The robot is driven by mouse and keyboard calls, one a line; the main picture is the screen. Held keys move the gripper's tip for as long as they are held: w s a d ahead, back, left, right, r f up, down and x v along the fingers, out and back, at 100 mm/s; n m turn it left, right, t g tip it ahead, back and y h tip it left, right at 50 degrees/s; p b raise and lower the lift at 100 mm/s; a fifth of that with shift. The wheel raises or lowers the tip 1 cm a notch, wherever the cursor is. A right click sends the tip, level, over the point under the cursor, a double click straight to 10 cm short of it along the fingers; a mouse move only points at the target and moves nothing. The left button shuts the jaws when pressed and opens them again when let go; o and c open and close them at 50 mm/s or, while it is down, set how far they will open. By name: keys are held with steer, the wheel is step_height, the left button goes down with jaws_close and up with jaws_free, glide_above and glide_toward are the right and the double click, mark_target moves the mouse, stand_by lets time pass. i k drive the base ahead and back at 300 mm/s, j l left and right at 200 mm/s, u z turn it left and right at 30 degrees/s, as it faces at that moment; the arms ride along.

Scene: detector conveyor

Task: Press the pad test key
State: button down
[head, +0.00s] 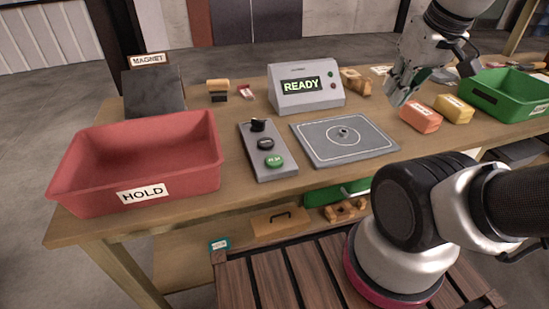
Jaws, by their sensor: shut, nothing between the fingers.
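A grey control strip (256,165) lies on the table with a black knob (258,125) at its far end, a dark round key (265,144) in the middle and a green round key (274,161) at the near end. The key labels are too small to read surely. Right of it is a flat grey pad (368,150) with a white ring and a small centre piece (343,131). A grey display box (305,104) behind reads READY. My gripper (396,100) is shut and empty, above the table beyond the pad's far right corner, apart from the keys.
A red HOLD bin (90,165) stands at left, with a dark MAGNET block (155,95) behind it. Orange and yellow blocks (421,118) (453,109) and a green bin (500,104) are at right. Small blocks (217,86) lie at the back. Air above the strip and pad is clear.

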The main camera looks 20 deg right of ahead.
mark_target(273, 160)
steer(key=z, duration=1.6)
steer(key=k+j, duration=0.25)
steer(key=k, duration=0.25)
steer(key=k+j, duration=0.2)
steer(key=k, duration=0.3)
